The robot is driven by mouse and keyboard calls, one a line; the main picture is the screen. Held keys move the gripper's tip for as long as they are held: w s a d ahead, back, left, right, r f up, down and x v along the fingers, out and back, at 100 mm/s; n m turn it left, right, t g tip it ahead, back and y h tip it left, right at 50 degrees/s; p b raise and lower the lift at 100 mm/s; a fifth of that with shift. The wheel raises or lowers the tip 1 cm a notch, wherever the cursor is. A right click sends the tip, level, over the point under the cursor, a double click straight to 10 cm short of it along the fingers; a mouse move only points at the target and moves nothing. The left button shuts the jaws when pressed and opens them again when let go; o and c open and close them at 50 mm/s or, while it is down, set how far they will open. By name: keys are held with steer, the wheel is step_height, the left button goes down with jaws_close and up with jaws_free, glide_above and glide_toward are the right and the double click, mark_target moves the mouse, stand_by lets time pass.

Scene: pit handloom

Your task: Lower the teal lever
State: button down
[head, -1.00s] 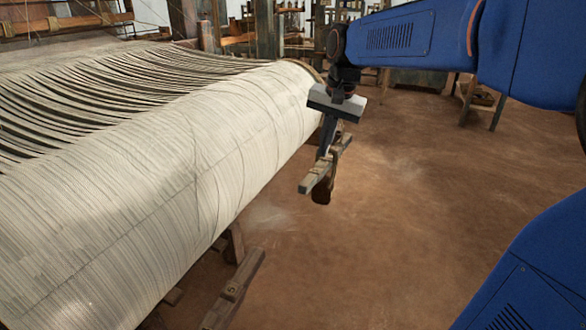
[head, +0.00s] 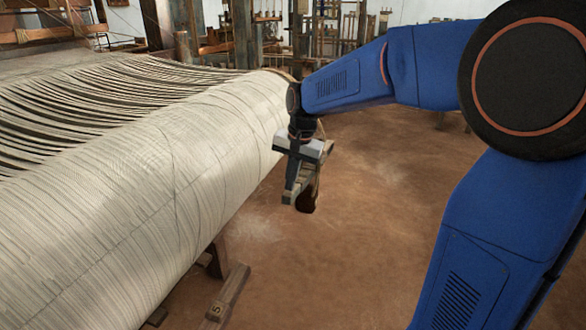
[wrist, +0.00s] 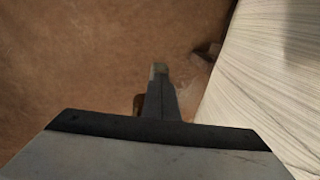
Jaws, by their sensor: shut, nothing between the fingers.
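No clearly teal lever shows. A weathered grey-brown bar (head: 316,172) stands out beside the far end of the cloth roll, with a dark brown piece (head: 307,202) below it; this may be the lever. My gripper (head: 290,188) points down at the bar's near end in the head view and hides part of it. I cannot tell whether its fingertips touch the bar. The gripper is shut and empty. In the wrist view my fingers (wrist: 160,98) are together, with a small greenish-grey end (wrist: 160,69) just past them. A brown piece partly shows beside the fingers.
The large pale warp roll (head: 150,200) fills the left. A low wooden beam (head: 228,298) marked 5 lies on the floor below it. Wooden frames and posts (head: 243,35) stand behind. The brown floor (head: 370,200) right of the roll is open.

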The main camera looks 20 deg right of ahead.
steer(key=shift+w+a+f, duration=0.1)
steer(key=shift+f, duration=0.55)
steer(key=shift+w+a+f, duration=0.1)
steer(key=shift+f, duration=0.55)
